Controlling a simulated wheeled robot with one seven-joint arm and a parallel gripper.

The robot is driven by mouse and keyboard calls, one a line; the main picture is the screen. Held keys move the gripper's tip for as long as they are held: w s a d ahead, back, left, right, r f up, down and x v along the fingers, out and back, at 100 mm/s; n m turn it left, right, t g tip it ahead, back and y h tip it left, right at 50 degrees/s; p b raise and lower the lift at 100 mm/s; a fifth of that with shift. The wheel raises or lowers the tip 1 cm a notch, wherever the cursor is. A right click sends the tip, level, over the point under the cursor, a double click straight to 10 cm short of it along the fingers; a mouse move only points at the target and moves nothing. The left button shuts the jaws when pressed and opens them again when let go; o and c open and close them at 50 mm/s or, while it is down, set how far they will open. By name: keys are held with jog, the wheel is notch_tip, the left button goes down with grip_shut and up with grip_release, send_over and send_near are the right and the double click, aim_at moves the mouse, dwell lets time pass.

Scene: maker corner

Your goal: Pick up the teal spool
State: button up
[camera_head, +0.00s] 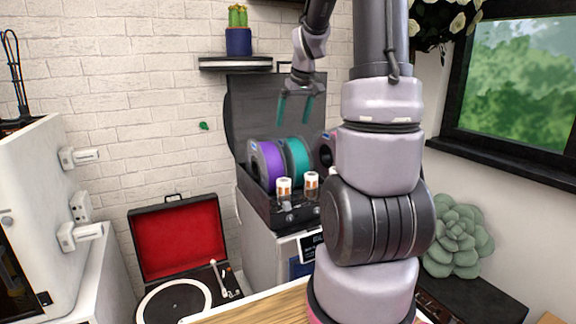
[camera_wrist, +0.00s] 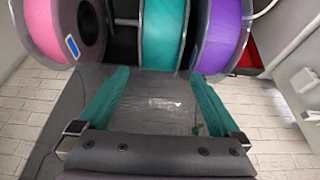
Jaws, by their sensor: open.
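The teal spool (camera_head: 296,158) stands upright in an open dark case (camera_head: 243,115), between a purple spool (camera_head: 262,164) and another spool mostly hidden behind my arm. In the wrist view the teal spool (camera_wrist: 164,32) is at the top centre, with the pink spool (camera_wrist: 52,25) to its left and the purple spool (camera_wrist: 220,35) to its right. My gripper (camera_head: 294,108) is open and empty above the spools. In the wrist view its teal fingers (camera_wrist: 158,100) are spread wide, and the teal spool lies beyond them, roughly centred and not touched.
Two small bottles (camera_head: 284,189) stand in the case's front. The raised lid is behind the spools. A wall shelf (camera_head: 236,63) with a cactus pot is above. A red-lidded record player (camera_head: 178,240) is at the lower left.

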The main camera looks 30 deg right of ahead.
aim_at(290, 135)
jog(key=x, duration=0.8)
jog(key=shift+s+f, duration=0.1)
jog(key=c, duration=1.5)
grip_shut()
jog(key=shift+r, duration=0.25)
